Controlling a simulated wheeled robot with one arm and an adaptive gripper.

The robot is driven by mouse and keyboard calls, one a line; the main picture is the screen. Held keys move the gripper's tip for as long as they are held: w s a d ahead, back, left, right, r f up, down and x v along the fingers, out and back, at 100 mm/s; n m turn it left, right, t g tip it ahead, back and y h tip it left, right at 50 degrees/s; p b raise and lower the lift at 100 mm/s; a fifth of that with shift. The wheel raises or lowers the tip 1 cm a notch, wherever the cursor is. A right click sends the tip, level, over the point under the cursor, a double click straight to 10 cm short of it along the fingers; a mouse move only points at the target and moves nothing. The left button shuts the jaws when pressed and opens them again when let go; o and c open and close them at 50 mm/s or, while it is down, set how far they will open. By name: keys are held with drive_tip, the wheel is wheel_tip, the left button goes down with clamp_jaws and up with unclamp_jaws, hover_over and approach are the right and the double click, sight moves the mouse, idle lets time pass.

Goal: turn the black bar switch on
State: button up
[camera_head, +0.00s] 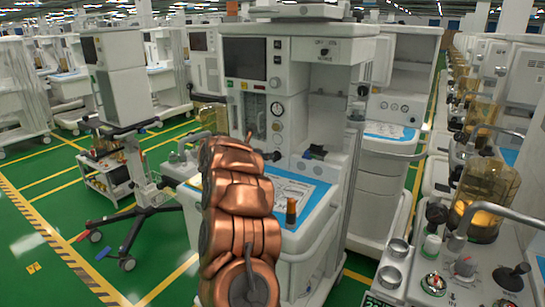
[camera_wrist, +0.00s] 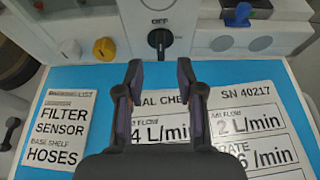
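The black bar switch (camera_wrist: 160,40) is at the top middle of the wrist view, on a pale panel, with the word OFF printed just above it. Its bar looks roughly upright, in line with that word. My gripper (camera_wrist: 160,76) is open and empty, its two dark fingers apart below the switch in the picture and not touching it. The switch lies about centred between the fingertips. In the head view my copper arm stands in front of the cart (camera_head: 300,80), and I cannot clearly make out the gripper or this switch there.
A yellow knob (camera_wrist: 104,48) sits left of the switch, and a dark fitting (camera_wrist: 245,10) lies to the right. Below is a blue mat (camera_wrist: 105,75) with printed sheets. In the head view, a wheeled stand (camera_head: 130,190) is at left and another cart (camera_head: 470,265) at right.

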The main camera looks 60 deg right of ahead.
sight(275, 156)
drive_tip(key=shift+p+x, duration=0.8)
drive_tip(key=shift+x, duration=2.6)
drive_tip(key=shift+s, duration=0.1)
drive_tip(key=shift+c, duration=0.2)
clamp_jaws()
drive_tip(key=shift+d, duration=0.1)
